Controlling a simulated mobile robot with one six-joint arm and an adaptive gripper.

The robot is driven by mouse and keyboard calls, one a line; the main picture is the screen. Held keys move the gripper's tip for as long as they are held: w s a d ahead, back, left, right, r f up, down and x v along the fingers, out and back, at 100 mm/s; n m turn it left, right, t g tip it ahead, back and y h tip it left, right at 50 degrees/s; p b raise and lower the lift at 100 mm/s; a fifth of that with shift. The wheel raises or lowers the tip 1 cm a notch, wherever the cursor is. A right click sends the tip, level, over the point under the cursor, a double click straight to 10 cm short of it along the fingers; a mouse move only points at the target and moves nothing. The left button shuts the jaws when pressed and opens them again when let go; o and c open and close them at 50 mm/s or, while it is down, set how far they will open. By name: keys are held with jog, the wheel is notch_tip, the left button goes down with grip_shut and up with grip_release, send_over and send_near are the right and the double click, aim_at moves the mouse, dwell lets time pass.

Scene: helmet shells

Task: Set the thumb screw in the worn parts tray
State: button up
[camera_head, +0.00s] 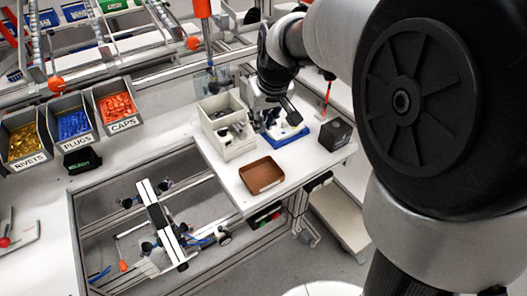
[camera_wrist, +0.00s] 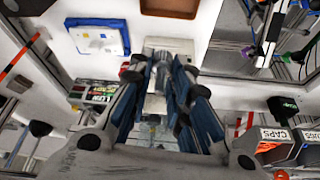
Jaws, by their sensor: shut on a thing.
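My gripper (camera_wrist: 160,72) points away from the wrist camera, its two blue-padded fingers closed around a small greyish part between the tips. I take this for the thumb screw, but its shape is mostly hidden by the fingers. In the head view my gripper (camera_head: 283,104) hangs above the white bench near the blue-edged board. The brown shallow tray (camera_head: 262,188), which looks like the worn parts tray, lies at the front of the bench and looks empty. Its edge also shows at the top of the wrist view (camera_wrist: 170,12). My gripper is apart from it.
A white divided bin (camera_head: 238,148) with grey parts stands left of the gripper. A blue-edged board (camera_head: 285,136) lies under it, and a black box (camera_head: 335,135) stands to the right. Labelled bins of rivets, plugs (camera_head: 75,125) and caps are at the left.

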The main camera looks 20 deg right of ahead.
notch_tip(320, 180, down, 20)
jog(key=b, duration=0.6)
jog(key=shift+w+a, duration=0.1)
jog(key=shift+w, duration=0.05)
jog(key=shift+f+b, duration=0.25)
jog(key=shift+b, duration=0.15)
jog(key=o, duration=0.9)
jog(key=shift+r, duration=0.1)
